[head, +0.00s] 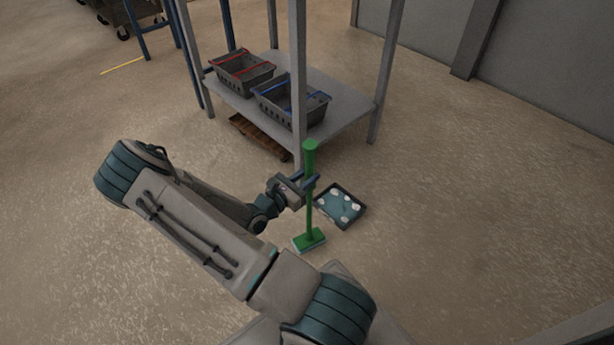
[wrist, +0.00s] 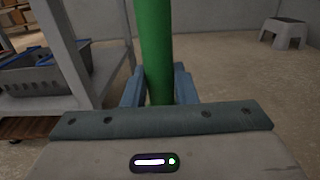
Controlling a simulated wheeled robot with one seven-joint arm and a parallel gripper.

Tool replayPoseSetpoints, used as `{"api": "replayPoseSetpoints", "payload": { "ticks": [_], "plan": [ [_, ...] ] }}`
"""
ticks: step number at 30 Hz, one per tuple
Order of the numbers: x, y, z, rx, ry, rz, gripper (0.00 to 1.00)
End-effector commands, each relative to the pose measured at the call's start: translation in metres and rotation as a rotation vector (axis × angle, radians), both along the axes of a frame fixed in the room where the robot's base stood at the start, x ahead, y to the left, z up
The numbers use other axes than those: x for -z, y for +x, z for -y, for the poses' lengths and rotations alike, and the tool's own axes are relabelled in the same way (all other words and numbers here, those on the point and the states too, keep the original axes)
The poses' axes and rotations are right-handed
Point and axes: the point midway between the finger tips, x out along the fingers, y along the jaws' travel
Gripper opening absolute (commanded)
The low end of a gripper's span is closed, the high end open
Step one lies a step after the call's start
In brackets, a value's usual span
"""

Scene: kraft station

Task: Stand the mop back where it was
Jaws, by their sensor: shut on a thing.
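The green mop (head: 310,207) stands near upright in the head view, its handle at the top and its flat green head low at the floor. I cannot tell whether the head touches the floor. My gripper (head: 309,182) is shut on the upper part of the handle. In the wrist view the green handle (wrist: 155,50) rises between the two blue fingers of my gripper (wrist: 159,88). The lower handle and mop head are hidden there.
A dark tray (head: 341,205) with white round things lies on the floor just right of the mop. A grey shelf (head: 345,100) with two baskets stands close behind. A brown pallet (head: 258,137) lies under it. A grey step stool (wrist: 284,32) stands far right. Floor at right is clear.

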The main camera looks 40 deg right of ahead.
Motion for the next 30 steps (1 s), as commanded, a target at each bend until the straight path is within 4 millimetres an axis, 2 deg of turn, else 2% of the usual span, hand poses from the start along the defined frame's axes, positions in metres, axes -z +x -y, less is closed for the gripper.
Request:
{"api": "replayPoseSetpoints", "payload": {
  "ticks": [30],
  "plan": [
    [0.0094, 0.0001, 0.0002, 0.0, -0.002, 0.001, 0.0]
  ]
}}
